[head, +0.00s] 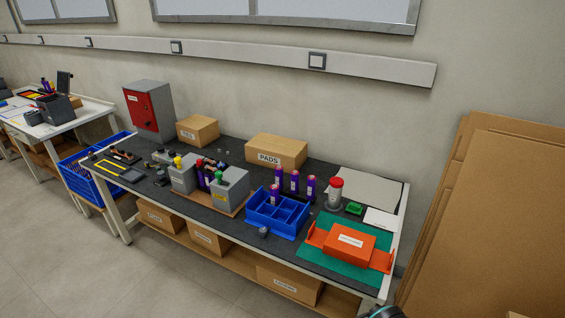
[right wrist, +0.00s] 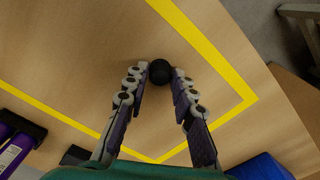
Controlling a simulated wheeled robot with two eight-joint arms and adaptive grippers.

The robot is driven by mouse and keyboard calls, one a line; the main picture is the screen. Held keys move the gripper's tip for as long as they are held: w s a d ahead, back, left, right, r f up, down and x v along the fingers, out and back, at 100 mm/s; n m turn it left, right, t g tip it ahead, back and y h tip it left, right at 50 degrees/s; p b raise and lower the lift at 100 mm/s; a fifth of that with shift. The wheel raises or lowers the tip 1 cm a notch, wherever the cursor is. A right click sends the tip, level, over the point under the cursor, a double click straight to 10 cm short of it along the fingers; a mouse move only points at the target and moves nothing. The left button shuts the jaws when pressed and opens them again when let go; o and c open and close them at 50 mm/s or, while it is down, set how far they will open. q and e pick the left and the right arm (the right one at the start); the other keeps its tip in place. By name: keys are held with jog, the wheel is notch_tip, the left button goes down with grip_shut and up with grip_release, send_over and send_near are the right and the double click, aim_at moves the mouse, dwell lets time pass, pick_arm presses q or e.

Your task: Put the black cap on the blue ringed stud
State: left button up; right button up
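In the right wrist view, a round black cap (right wrist: 160,71) sits between the two fingertips of my right gripper (right wrist: 160,74). The fingertips come in on both sides of it and the cap fills the gap, so the gripper looks shut on it. The cap is seen over a wooden surface; its height above that surface is hard to judge. In the head view, grey blocks with purple cells, a yellow-topped block (head: 182,175) and a green-topped block (head: 230,190), stand on the bench. I cannot make out a blue ringed stud. My left gripper is not seen.
The wooden surface (right wrist: 85,60) has a yellow line (right wrist: 210,45). Purple cells (right wrist: 12,150) lie at its lower left; a blue thing (right wrist: 262,168) is at lower right. On the bench, a blue divided bin (head: 278,226) and an orange holder (head: 350,247) stand to the right.

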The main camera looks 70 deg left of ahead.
jog(key=shift+r, duration=0.1)
notch_tip(320, 180, up, 5)
jog(key=p, duration=0.3)
jog(key=shift+p, duration=0.4)
